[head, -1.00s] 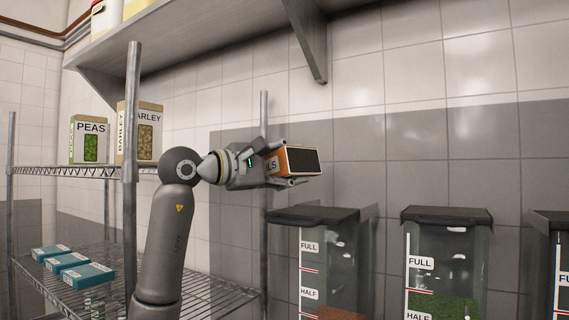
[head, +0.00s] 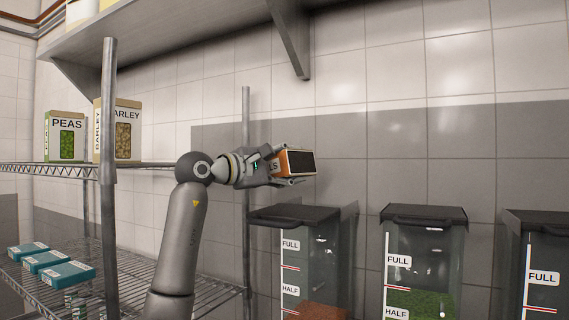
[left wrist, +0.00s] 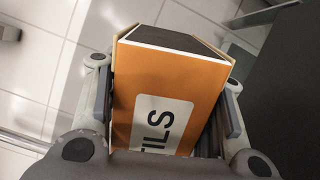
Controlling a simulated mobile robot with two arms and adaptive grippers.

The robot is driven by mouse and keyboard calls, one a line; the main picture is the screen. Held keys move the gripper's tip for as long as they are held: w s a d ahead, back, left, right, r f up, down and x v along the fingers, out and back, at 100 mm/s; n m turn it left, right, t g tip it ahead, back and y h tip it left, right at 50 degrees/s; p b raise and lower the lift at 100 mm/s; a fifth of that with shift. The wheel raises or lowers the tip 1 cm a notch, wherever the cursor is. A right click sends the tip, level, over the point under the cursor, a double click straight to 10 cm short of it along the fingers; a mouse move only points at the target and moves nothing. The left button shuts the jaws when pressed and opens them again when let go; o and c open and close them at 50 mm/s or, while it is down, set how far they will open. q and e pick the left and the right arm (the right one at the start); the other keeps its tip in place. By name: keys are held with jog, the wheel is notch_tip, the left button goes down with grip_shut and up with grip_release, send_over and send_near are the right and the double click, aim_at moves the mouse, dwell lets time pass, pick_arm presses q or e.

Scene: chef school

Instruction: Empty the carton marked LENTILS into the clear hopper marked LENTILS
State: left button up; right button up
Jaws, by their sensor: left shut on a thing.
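My left gripper (head: 292,166) is shut on an orange carton (head: 281,164) and holds it tipped over, its dark end facing right. In the left wrist view the carton (left wrist: 165,85) sits between the two fingers, with the letters "ILS" showing; the rest of its name is hidden. In the head view the carton is above the leftmost clear hopper (head: 296,270), apart from it. That hopper has reddish-orange contents near its HALF mark and a dark top; I cannot tell whether it is open. No name shows on it. My right gripper is not in view.
A hopper with green contents (head: 419,270) and another hopper (head: 545,270) stand to the right. A PEAS carton (head: 66,137) and a BARLEY carton (head: 118,130) stand on the wire rack at left. A shelf bracket (head: 289,35) hangs above the carton.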

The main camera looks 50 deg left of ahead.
pick_arm(q)
jog(key=shift+w+a+r+p, duration=0.1)
jog(key=shift+w+a+p, duration=0.2)
jog(key=shift+w, duration=0.35)
jog(key=shift+w+a+r+p, duration=0.15)
jog(key=shift+w+p, duration=0.15)
jog(key=shift+w, duration=0.3)
jog(key=w+m+p, duration=0.1)
jog(key=w, duration=0.1)
jog(key=w+f+m+p, duration=0.1)
jog(key=p, duration=0.1)
jog(key=w+a+m+p, duration=0.1)
jog(key=w, duration=0.1)
jog(key=shift+w+f+m+p, duration=0.15)
jog(key=shift+w+m+p, duration=0.15)
jog(key=shift+s+d+m+g, duration=0.15)
jog(key=shift+m+g, duration=0.15)
jog(key=shift+m, duration=0.3)
dwell(0.4)
jog(key=shift+d+f, duration=0.1)
dwell(0.3)
